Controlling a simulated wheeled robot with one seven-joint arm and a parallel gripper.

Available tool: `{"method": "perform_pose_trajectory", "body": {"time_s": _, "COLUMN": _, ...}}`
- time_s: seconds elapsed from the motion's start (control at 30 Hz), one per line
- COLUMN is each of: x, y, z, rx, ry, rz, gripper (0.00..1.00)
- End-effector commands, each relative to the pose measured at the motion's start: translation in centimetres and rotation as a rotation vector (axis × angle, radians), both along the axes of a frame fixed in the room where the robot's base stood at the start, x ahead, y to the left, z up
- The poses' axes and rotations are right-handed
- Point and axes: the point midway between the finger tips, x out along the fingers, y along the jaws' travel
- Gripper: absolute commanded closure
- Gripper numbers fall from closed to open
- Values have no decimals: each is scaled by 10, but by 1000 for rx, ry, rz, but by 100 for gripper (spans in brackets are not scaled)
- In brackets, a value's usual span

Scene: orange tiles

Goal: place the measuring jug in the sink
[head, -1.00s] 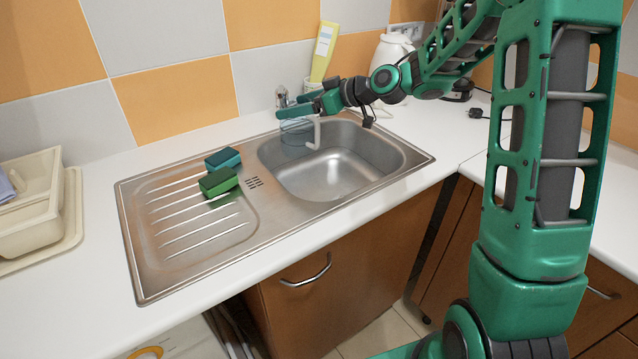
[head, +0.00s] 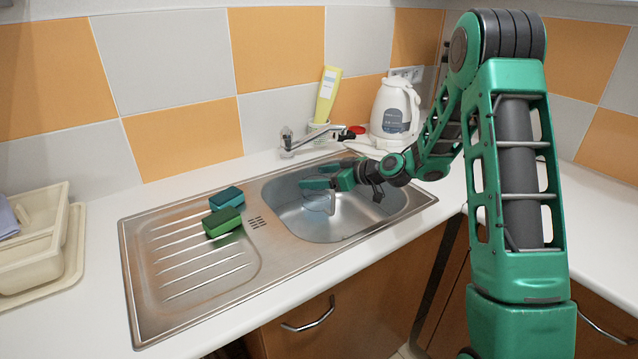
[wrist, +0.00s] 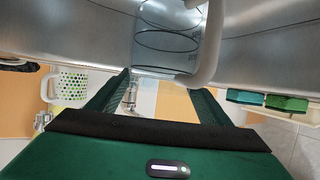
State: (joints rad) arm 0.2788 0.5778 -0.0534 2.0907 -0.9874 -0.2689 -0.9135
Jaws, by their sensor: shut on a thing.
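The measuring jug (head: 317,204) is clear, with dark ring markings and a pale handle. It hangs below my gripper (head: 312,181) inside the hollow of the steel sink (head: 345,228). In the wrist view the jug (wrist: 168,40) is at the top centre, beyond the two green fingers, with its white handle on the right. My gripper (wrist: 165,88) is shut on the jug. The fingers and the small size hide the exact grip point, and I cannot tell whether the jug's base touches the basin floor.
A blue sponge (head: 226,197) and a green sponge (head: 222,222) lie on the drainboard left of the basin. The tap (head: 300,142), a yellow bottle (head: 327,95) and a white kettle (head: 394,112) stand behind. A dotted mug (wrist: 68,87) shows in the wrist view.

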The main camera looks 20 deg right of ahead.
Motion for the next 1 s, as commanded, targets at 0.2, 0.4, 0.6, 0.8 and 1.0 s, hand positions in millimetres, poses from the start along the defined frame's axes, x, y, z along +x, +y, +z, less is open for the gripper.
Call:
{"method": "perform_pose_trajectory", "body": {"time_s": 0.2, "x": 0, "y": 0, "z": -14, "rx": 1, "ry": -2, "rz": 0, "gripper": 66}}
{"method": "perform_pose_trajectory", "body": {"time_s": 0.4, "x": 0, "y": 0, "z": -15, "rx": 1, "ry": -1, "rz": 0, "gripper": 66}}
{"method": "perform_pose_trajectory", "body": {"time_s": 0.6, "x": 0, "y": 0, "z": -16, "rx": 1, "ry": -1, "rz": 0, "gripper": 9}}
{"method": "perform_pose_trajectory", "body": {"time_s": 0.8, "x": 0, "y": 0, "z": -16, "rx": 1, "ry": -1, "rz": 0, "gripper": 9}}
{"method": "perform_pose_trajectory", "body": {"time_s": 1.0, "x": -1, "y": -1, "z": -12, "rx": 0, "ry": -1, "rz": 1, "gripper": 9}}
